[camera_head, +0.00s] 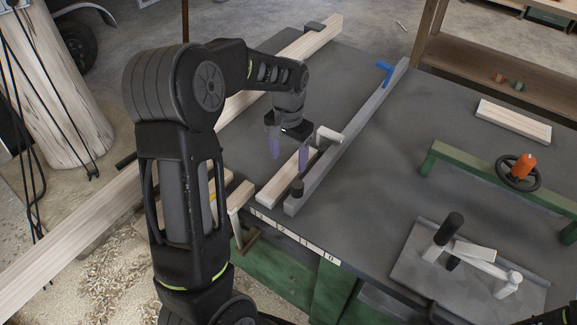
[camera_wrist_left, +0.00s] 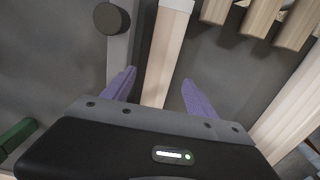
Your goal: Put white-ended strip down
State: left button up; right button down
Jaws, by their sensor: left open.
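The white-ended strip (camera_head: 282,184) is a pale wooden strip lying on the dark tabletop, alongside the grey fence (camera_head: 340,143). In the left wrist view the strip (camera_wrist_left: 165,60) runs up between my fingers and its white end (camera_wrist_left: 177,5) shows at the top edge. My left gripper (camera_head: 289,153) is open above the strip, with one purple finger on each side of it. Gaps show between strip and fingers in the wrist view (camera_wrist_left: 158,95). The far part of the strip is partly hidden by the gripper.
A black knob (camera_head: 297,187) stands at the fence's near end, a blue piece (camera_head: 385,70) near its far end. A long beam (camera_head: 245,98) lies left of the strip. A green frame (camera_head: 480,168) and a grey plate with a tool (camera_head: 415,265) stand right. The tabletop between is clear.

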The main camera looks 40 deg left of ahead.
aim_at(289, 172)
pick_arm(q)
notch_tip(289, 172, up, 7)
jog(key=shift+r, duration=0.2)
dwell(0.8)
